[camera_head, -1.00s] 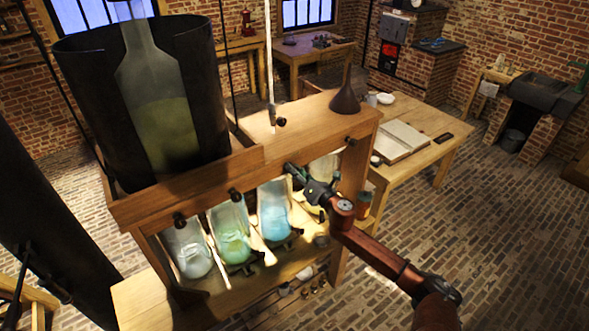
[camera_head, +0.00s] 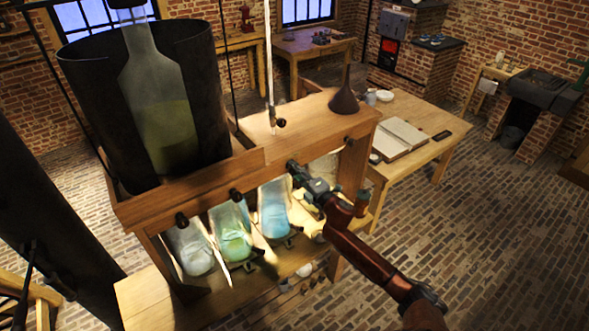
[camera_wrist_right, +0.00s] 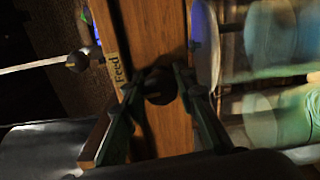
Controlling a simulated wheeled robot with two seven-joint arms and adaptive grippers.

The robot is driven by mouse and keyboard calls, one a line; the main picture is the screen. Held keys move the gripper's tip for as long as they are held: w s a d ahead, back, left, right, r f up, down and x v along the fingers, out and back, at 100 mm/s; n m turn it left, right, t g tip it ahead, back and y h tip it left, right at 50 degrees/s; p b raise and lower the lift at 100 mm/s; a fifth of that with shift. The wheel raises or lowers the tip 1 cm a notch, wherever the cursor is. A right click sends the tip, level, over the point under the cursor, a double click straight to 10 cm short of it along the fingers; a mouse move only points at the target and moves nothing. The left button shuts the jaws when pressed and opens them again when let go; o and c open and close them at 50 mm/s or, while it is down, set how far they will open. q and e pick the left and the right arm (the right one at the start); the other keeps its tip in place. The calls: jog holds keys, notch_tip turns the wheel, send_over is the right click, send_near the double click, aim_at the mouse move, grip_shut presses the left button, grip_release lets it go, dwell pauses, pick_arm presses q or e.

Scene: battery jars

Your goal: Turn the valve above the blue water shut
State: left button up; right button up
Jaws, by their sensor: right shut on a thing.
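The jar of blue water (camera_head: 273,212) stands on the lower shelf of the wooden rack, third from the left. The dark valve above it is covered by my right gripper (camera_head: 292,168) in the head view. In the right wrist view the valve's round dark knob (camera_wrist_right: 159,86) sits between the two fingers of my right gripper (camera_wrist_right: 163,84), on the front of the wooden beam (camera_wrist_right: 158,30). The gripper is shut on this knob. The knob's turn angle cannot be read. My left gripper is not in view.
Other valves sit along the beam: left (camera_head: 181,219), next to it (camera_head: 236,195), and far right (camera_head: 349,141). A green-water jar (camera_head: 232,238) and a pale jar (camera_head: 194,250) stand left of the blue one. A funnel (camera_head: 344,97) tops the rack. Floor in front is clear.

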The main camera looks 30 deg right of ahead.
jog(key=shift+m, duration=0.6)
jog(key=o, duration=1.1)
jog(key=shift+d, duration=0.1)
jog(key=shift+s, duration=0.2)
jog(key=shift+s+d, duration=0.15)
jog(key=shift+s, duration=1.8)
jog(key=shift+s+d, duration=0.15)
jog(key=shift+s, duration=1.75)
jog(key=shift+f, duration=0.1)
